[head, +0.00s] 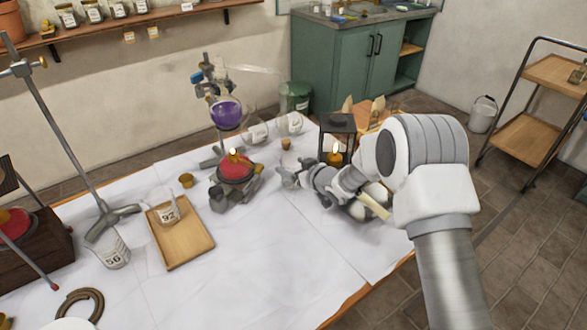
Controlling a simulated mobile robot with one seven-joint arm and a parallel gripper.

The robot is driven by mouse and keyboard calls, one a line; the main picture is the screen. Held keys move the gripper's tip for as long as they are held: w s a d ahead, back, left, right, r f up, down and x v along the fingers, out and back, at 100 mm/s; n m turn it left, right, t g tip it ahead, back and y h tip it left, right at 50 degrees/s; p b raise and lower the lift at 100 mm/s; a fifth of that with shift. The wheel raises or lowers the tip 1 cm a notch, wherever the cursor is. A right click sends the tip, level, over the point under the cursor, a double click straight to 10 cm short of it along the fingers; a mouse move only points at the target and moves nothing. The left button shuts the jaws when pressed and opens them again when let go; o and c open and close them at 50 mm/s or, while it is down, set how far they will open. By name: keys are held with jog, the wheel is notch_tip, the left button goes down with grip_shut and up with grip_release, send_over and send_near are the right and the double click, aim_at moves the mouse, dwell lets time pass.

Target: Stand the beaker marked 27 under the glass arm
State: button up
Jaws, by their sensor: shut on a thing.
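A retort flask with purple liquid (225,113) is held on a stand at the back of the table. Its clear glass arm (250,70) reaches out to the right. Two glass vessels with white labels stand behind the table's middle, one on the left (257,132) and one on the right (290,123); their labels are too small to read. My gripper (289,177) is low over the table, right of the red-topped burner. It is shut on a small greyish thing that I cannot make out. I cannot tell which vessel is marked 27.
A beaker that seems marked 97 (168,211) is on a wooden tray (188,245); a beaker marked 56 (113,252) stands left of it. Burner (235,170) and lantern (337,123) show flames. The front-middle tabletop is clear.

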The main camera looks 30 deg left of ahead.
jog(key=shift+w+a, duration=2.8)
jog(key=shift+a, duration=0.05)
jog(key=shift+f, duration=0.4)
jog(key=o, duration=1.2)
jog(key=shift+c, duration=0.2)
jog(key=shift+s+d, duration=0.1)
jog(key=shift+s+d+b, duration=0.2)
jog(key=shift+s+d, duration=0.6)
jog(key=shift+d, duration=0.65)
jog(key=shift+s+d+b, duration=0.25)
jog(key=shift+s+d, duration=0.6)
jog(key=shift+d, duration=0.55)
jog(key=shift+s+d+b, duration=0.2)
jog(key=shift+s+d, duration=0.6)
jog(key=shift+d, duration=0.65)
